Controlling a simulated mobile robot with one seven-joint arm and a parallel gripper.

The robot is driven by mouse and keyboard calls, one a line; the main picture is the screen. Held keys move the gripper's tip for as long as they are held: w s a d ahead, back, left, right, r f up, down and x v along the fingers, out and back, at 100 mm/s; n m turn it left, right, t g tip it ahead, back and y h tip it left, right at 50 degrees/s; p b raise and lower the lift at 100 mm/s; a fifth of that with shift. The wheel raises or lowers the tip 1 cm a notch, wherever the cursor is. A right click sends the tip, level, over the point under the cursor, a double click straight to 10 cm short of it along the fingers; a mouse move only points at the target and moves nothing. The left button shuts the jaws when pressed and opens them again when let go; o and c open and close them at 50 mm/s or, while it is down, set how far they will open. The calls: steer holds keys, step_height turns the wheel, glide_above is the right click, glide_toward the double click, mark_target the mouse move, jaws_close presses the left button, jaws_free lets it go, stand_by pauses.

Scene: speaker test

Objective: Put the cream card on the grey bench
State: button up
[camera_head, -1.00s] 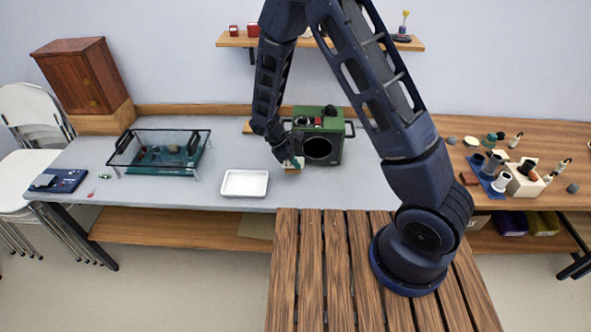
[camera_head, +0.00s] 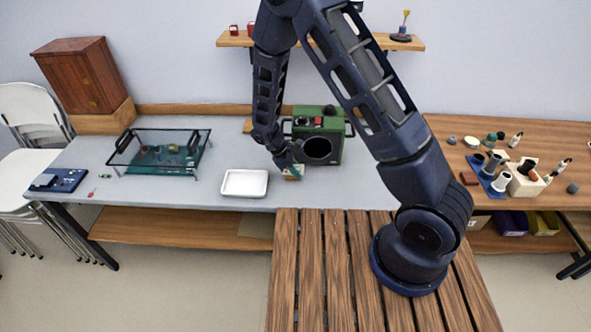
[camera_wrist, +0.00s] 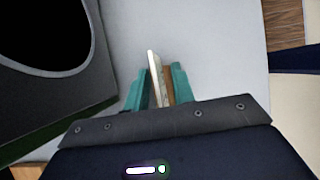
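The cream card (camera_wrist: 154,72) stands nearly edge-on between the teal fingertips of my gripper (camera_wrist: 159,88) in the wrist view. A narrow brown piece (camera_wrist: 169,85) shows right beside it, also between the fingers. I cannot tell whether the fingers press on either. In the head view, my gripper (camera_head: 294,167) points down at the grey bench (camera_head: 205,185), just in front of the green box with a round dark opening (camera_head: 328,134). A small cream and brown shape is partly hidden at its tips, low over or on the bench.
A white tray (camera_head: 245,191) lies left of my gripper. A glass-sided teal case (camera_head: 161,166) and a dark blue booklet-like item (camera_head: 58,180) are further left. The green box stands close behind. Bare bench shows between the tray and the case.

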steer(key=v, duration=1.2)
steer(key=w+d+r+m+y, duration=0.2)
steer(key=w+d+r+m, duration=0.15)
steer(key=d+r, duration=0.8)
steer(key=s+d+r+m+t+y, duration=0.1)
steer(key=s+d+r+m, duration=0.2)
steer(key=d+r, duration=0.3)
steer(key=s+d+r+m+y, duration=0.1)
steer(key=s+d+r+m, duration=0.2)
steer(key=d+r, duration=0.35)
steer(key=s+d+r+m+t+y, duration=0.1)
steer(key=s+d+r+m+y, duration=0.1)
steer(key=s+d+r+m, duration=0.3)
steer(key=s+d+r+m+t, duration=0.2)
steer(key=s+d+r+m, duration=0.1)
steer(key=s+d, duration=0.4)
steer(key=shift+s+d+r+t, duration=0.3)
steer(key=shift+d+r, duration=0.25)
steer(key=shift+d, duration=0.05)
steer(key=shift+m, duration=0.25)
